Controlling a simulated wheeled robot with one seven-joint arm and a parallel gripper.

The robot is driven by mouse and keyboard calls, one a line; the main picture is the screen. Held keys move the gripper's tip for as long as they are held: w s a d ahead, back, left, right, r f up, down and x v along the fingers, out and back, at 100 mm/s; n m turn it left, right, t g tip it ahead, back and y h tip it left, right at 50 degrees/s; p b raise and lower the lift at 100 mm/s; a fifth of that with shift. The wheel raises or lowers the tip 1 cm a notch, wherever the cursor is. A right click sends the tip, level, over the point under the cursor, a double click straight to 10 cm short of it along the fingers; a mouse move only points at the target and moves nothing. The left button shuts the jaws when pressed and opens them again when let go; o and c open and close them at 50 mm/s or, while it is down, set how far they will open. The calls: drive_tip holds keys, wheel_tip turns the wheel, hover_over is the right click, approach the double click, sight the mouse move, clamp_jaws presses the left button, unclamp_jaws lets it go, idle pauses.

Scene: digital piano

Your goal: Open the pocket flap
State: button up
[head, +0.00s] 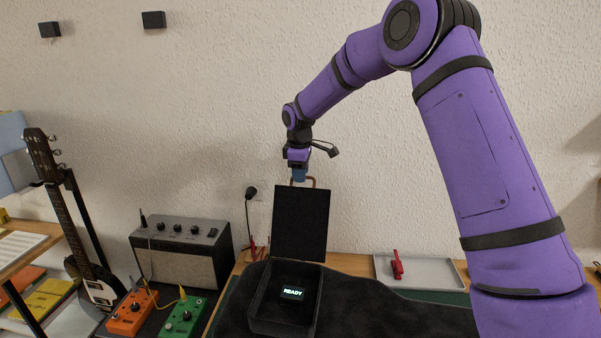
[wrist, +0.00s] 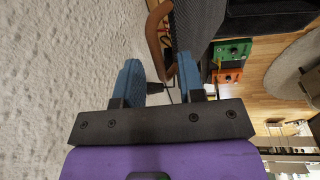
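The pocket flap (head: 301,222) is a dark panel standing nearly upright at the back of an open black box-like pocket (head: 262,318). A copper-brown loop handle (head: 313,181) shows at its top edge. In the wrist view the loop (wrist: 152,38) curves out beside the dark textured flap (wrist: 196,22). My gripper (head: 299,175) is at the flap's top edge, by the loop. In the wrist view its blue fingers (wrist: 158,75) are apart, with the loop's near end showing in or just beyond the gap; contact is unclear.
A grey tray (head: 440,272) with a red item (head: 397,265) is at the right. An amplifier (head: 183,252), orange and green pedals (head: 183,316) and a guitar (head: 98,290) are at the left. The wall is close behind.

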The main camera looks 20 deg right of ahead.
clamp_jaws()
drive_tip(key=shift+t, duration=0.5)
drive_tip(key=shift+s+a+r, duration=0.25)
drive_tip(key=shift+s+a, duration=0.15)
drive_tip(key=shift+s, duration=0.45)
drive_tip(key=shift+s+a+r, duration=0.3)
drive_tip(key=shift+s+a, duration=0.15)
drive_tip(key=shift+s, duration=0.4)
drive_tip(key=shift+s+a+r, duration=0.25)
drive_tip(key=shift+s+a, duration=0.15)
drive_tip(key=shift+s, duration=0.45)
unclamp_jaws()
drive_tip(key=shift+r, duration=0.1)
drive_tip(key=v, duration=1)
drive_tip(key=shift+a+r, duration=0.25)
drive_tip(key=shift+s, duration=0.1)
